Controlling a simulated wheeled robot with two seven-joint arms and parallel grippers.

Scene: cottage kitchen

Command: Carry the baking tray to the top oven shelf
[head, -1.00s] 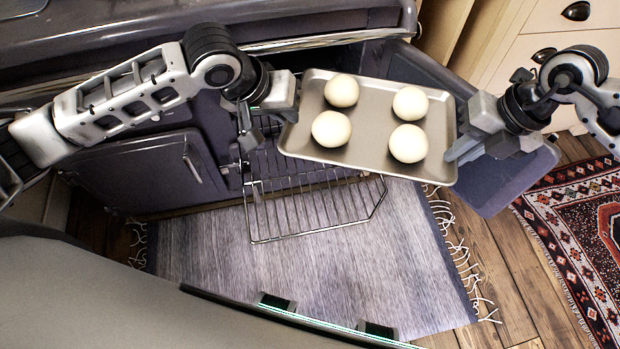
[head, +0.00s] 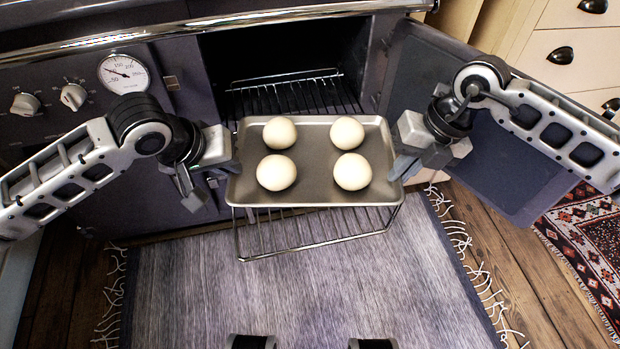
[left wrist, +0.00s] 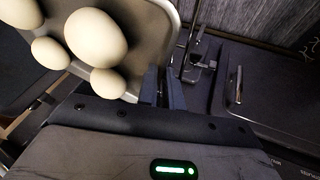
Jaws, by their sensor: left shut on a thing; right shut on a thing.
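The grey baking tray (head: 315,172) carries several pale round dough balls (head: 276,173) and looks about level in front of the open oven (head: 285,52). My left gripper (head: 229,168) is shut on the tray's left edge, and my right gripper (head: 402,165) is shut on its right edge. In the left wrist view, the tray (left wrist: 150,35) reaches my left fingers (left wrist: 162,88). A wire shelf (head: 287,88) shows inside the oven behind the tray. Wire rack bars (head: 310,232) stick out below the tray; the tray hides whether these are one shelf.
The oven door (head: 500,150) stands open on the right, behind my right arm. Knobs (head: 73,97) and a round dial (head: 123,73) are on the stove front at left. A grey rug (head: 290,290) covers the floor. Drawers (head: 565,50) stand at the far right.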

